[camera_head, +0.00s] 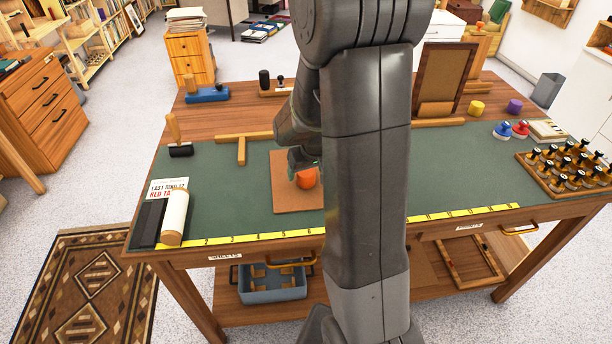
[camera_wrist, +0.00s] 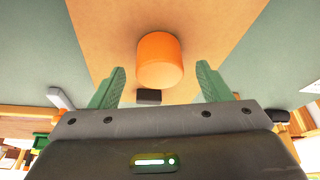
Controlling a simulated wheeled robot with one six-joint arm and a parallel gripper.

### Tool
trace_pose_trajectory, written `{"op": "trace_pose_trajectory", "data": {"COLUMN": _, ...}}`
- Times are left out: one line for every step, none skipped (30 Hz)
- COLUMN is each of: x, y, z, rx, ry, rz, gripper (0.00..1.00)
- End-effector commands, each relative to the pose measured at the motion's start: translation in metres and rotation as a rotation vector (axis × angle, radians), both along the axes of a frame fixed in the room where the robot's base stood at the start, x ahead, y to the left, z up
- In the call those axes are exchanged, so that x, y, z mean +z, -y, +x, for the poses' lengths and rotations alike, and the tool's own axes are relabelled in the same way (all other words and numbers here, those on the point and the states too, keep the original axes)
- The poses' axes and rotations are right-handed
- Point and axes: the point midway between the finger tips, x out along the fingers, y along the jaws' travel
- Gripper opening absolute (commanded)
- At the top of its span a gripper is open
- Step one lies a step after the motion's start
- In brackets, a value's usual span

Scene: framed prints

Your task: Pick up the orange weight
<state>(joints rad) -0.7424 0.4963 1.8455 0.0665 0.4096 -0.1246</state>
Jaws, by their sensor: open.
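The orange weight (camera_head: 306,178) is a short cylinder standing on a tan board on the green-topped table, partly hidden by my arm in the head view. In the wrist view the orange weight (camera_wrist: 159,60) lies ahead of and between the two green fingers. My gripper (camera_wrist: 160,88) is open, with a finger to each side of the weight and space between them. In the head view my gripper (camera_head: 296,160) is close beside the weight, partly hidden by the arm.
The tan board (camera_head: 288,197) lies on the green mat (camera_head: 236,190). A brayer (camera_head: 178,138) and a white roll (camera_head: 175,216) are at left. A tray of stamps (camera_head: 566,172) is at right.

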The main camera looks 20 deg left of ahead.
Motion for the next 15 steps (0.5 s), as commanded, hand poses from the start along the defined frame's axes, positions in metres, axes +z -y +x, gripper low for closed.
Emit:
{"op": "trace_pose_trajectory", "data": {"x": -0.006, "y": -0.002, "z": 0.001, "rx": 0.000, "ry": -0.002, "rz": -0.002, "gripper": 0.71}}
{"op": "trace_pose_trajectory", "data": {"x": -0.009, "y": -0.003, "z": 0.002, "rx": 0.000, "ry": -0.002, "rz": -0.002, "gripper": 0.71}}
{"op": "trace_pose_trajectory", "data": {"x": -0.012, "y": -0.004, "z": 0.003, "rx": 0.000, "ry": -0.001, "rz": -0.001, "gripper": 0.71}}
{"op": "trace_pose_trajectory", "data": {"x": -0.014, "y": -0.004, "z": 0.004, "rx": 0.000, "ry": -0.001, "rz": -0.001, "gripper": 0.71}}
{"op": "trace_pose_trajectory", "data": {"x": -0.016, "y": -0.005, "z": 0.005, "rx": 0.000, "ry": -0.001, "rz": -0.001, "gripper": 0.71}}
{"op": "trace_pose_trajectory", "data": {"x": -0.018, "y": -0.005, "z": 0.005, "rx": 0.000, "ry": 0.000, "rz": 0.000, "gripper": 0.71}}
{"op": "trace_pose_trajectory", "data": {"x": -0.019, "y": -0.006, "z": 0.005, "rx": 0.000, "ry": 0.000, "rz": 0.000, "gripper": 0.71}}
{"op": "trace_pose_trajectory", "data": {"x": -0.019, "y": -0.006, "z": 0.006, "rx": 0.000, "ry": 0.000, "rz": 0.000, "gripper": 0.71}}
{"op": "trace_pose_trajectory", "data": {"x": -0.020, "y": -0.006, "z": 0.006, "rx": 0.000, "ry": 0.000, "rz": 0.000, "gripper": 0.71}}
{"op": "trace_pose_trajectory", "data": {"x": -0.020, "y": -0.006, "z": 0.006, "rx": 0.000, "ry": 0.001, "rz": 0.001, "gripper": 0.71}}
{"op": "trace_pose_trajectory", "data": {"x": -0.020, "y": -0.006, "z": 0.006, "rx": 0.000, "ry": 0.001, "rz": 0.001, "gripper": 0.71}}
{"op": "trace_pose_trajectory", "data": {"x": -0.020, "y": -0.006, "z": 0.006, "rx": 0.000, "ry": 0.001, "rz": 0.001, "gripper": 0.71}}
{"op": "trace_pose_trajectory", "data": {"x": -0.020, "y": -0.006, "z": 0.006, "rx": 0.000, "ry": 0.001, "rz": 0.001, "gripper": 0.71}}
{"op": "trace_pose_trajectory", "data": {"x": -0.020, "y": -0.006, "z": 0.006, "rx": 0.000, "ry": 0.001, "rz": 0.001, "gripper": 0.71}}
{"op": "trace_pose_trajectory", "data": {"x": -0.020, "y": -0.006, "z": 0.006, "rx": 0.000, "ry": 0.001, "rz": 0.001, "gripper": 0.69}}
